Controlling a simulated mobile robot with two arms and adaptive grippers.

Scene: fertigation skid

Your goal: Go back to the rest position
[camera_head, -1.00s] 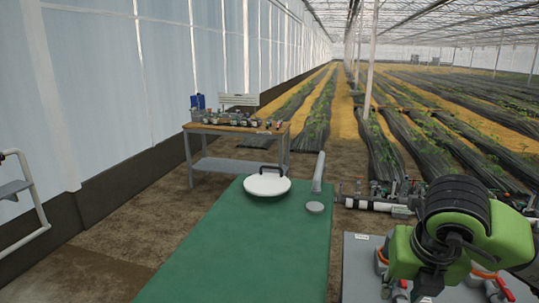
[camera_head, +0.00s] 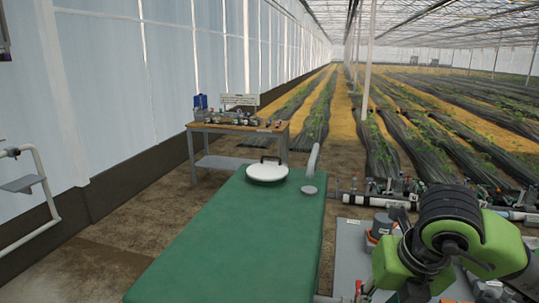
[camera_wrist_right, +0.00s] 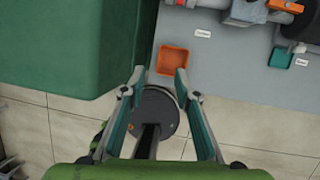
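My right arm shows at the lower right of the head view, in green and black, over the grey panel (camera_head: 350,262); its fingertips are not clear there. In the right wrist view my right gripper (camera_wrist_right: 160,76) is open, with its two fingers apart and nothing gripped between them. An orange square tray (camera_wrist_right: 173,61) lies on the grey panel just beyond the fingertips. A dark round disc with a black bar (camera_wrist_right: 155,112) shows between the fingers; I cannot tell what it is. My left gripper is not in view.
A large green tank (camera_head: 235,235) with a white lid (camera_head: 267,173) stands left of the panel. Pipes and valves (camera_head: 378,201) run behind the panel. A workbench (camera_head: 236,130) stands at the back. Bare floor lies left of the tank.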

